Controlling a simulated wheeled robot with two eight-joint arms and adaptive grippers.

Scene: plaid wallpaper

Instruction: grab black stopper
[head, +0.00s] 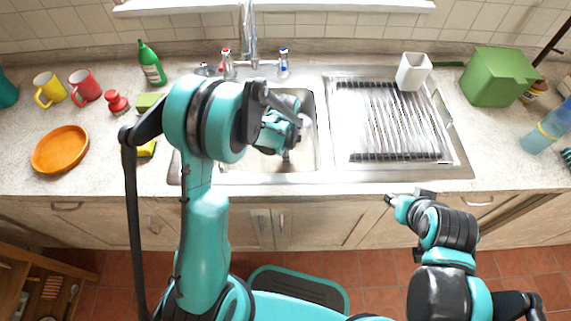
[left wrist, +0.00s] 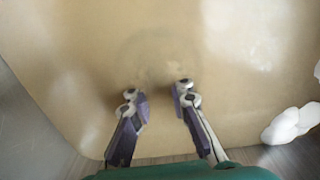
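I cannot make out a black stopper for certain in either view. My left gripper (head: 286,157) reaches down into the sink basin (head: 309,155). In the left wrist view its two purple-grey fingers (left wrist: 159,98) are apart, with nothing between them. They are over a smooth tan surface with a faint round mark (left wrist: 150,48). My left arm hides much of the basin in the head view. My right gripper (head: 391,199) is in front of the counter edge, below the drainboard; its fingers are too small to judge.
A tap (head: 249,40) stands behind the basin. The ridged drainboard (head: 385,120) holds a white cup (head: 413,71). A green bottle (head: 151,63), red mug (head: 85,87) and orange plate (head: 60,149) stand left. A green box (head: 498,77) is right. White blobs (left wrist: 290,124) lie beside the left gripper.

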